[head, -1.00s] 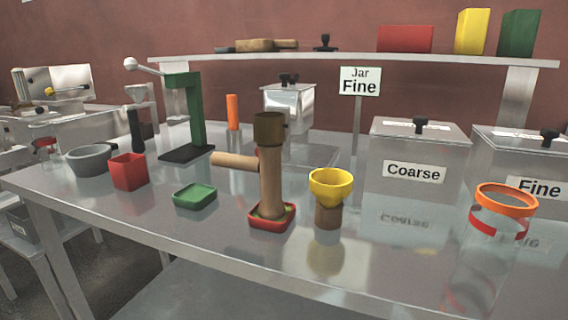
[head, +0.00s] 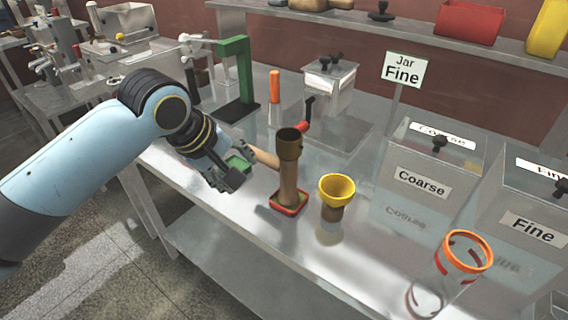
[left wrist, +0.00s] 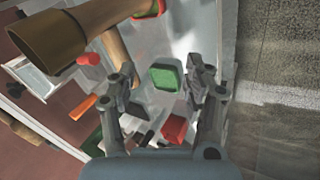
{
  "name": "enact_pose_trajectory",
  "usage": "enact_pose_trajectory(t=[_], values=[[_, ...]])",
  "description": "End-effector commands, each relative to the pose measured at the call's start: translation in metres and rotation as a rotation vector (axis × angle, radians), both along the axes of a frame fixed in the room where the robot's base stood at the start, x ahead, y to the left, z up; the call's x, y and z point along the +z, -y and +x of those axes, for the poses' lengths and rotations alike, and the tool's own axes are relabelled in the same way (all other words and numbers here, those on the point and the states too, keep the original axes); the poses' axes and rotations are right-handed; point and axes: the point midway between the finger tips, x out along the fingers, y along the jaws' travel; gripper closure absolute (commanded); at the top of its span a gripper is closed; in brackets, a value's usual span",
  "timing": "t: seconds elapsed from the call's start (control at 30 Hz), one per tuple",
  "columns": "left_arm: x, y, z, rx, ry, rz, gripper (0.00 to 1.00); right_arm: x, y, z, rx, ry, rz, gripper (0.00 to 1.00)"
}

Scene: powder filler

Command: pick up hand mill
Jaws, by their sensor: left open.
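The hand mill (head: 288,180) is a tall wooden cylinder with a dark brown top, upright in a small red dish (head: 277,202). Its wooden side handle (head: 265,157) points left toward my left gripper (head: 240,167). In the left wrist view, the mill's brown top (left wrist: 45,45) is at upper left, and the handle (left wrist: 118,52) runs down behind the left finger. My left gripper (left wrist: 163,75) is open and empty, beside the handle's end. A green dish (left wrist: 165,77) shows between its fingers, apparently farther off. My right gripper is not in view.
A yellow funnel cup (head: 337,190) stands right of the mill. A red-and-black handled part (head: 304,118) shows behind it; its attachment is unclear. A green stand (head: 240,80) and an orange cylinder (head: 274,87) are behind. Coarse and Fine bins and an orange-rimmed jar (head: 450,268) are right.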

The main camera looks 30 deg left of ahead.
Motion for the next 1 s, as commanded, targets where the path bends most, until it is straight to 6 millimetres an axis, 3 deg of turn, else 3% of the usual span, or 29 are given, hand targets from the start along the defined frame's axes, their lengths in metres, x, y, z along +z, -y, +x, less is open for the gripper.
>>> enact_pose_trajectory(t=[0.03, 0.1, 0.23, 1.0], values=[[0.022, -0.002, 0.01, 0.065, 0.019, -0.044, 0.49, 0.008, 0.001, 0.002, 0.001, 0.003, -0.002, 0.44], [0.039, -0.003, 0.019, 0.145, 0.033, -0.105, 0.49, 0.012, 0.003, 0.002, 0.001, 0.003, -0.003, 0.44], [0.049, -0.004, 0.028, 0.224, 0.041, -0.168, 0.49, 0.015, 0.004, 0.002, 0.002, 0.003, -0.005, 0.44], [-0.032, 0.009, 0.085, 0.237, 0.042, -0.177, 0.49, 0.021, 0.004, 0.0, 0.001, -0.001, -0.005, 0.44]])
